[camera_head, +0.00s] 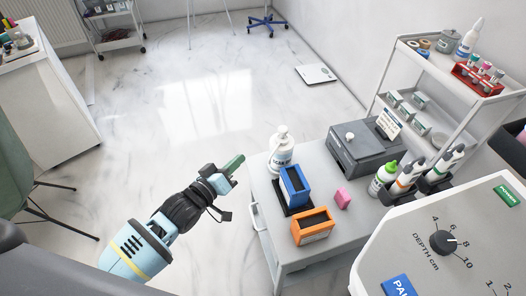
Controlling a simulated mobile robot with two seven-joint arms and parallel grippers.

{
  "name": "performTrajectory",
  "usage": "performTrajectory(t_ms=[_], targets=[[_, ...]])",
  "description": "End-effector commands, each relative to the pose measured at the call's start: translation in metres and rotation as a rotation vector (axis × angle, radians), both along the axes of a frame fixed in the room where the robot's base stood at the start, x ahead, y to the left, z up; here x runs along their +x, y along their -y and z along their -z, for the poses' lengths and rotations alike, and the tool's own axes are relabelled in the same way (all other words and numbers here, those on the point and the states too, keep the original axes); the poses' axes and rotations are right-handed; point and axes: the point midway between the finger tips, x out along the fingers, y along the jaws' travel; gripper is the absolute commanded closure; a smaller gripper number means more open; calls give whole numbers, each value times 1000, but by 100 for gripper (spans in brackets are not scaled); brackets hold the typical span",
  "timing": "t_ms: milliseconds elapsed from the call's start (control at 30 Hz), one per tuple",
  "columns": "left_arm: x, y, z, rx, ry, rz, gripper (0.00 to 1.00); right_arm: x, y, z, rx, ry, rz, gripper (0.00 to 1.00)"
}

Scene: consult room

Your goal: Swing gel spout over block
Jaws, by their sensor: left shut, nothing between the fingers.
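A white pump bottle (281,156) with a label stands at the back left of the grey cart top (317,166). Its pump head and spout (281,132) are at the top; which way the spout points is too small to tell. My right gripper is not in view.
A blue holder (293,180) and an orange holder (314,238) stand in front of the bottle. A grey box (362,152) and several bottles, one green-capped (384,176), fill the cart's right side. A console with a depth dial (444,242) occupies the lower right.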

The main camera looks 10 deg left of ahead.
Motion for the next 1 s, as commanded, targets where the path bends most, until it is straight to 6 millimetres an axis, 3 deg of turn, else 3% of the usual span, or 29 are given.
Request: performTrajectory(t_ms=[233, 567, 767, 1000], targets=[[-6, -15, -9, -217, -155, 23, 100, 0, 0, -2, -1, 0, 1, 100], [-6, -16, -9, -254, -182, 23, 100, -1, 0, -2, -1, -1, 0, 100], [13, -7, -7, -253, -180, 23, 100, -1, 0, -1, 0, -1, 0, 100], [49, 11, 0, -252, -180, 23, 100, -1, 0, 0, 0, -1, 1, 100]])
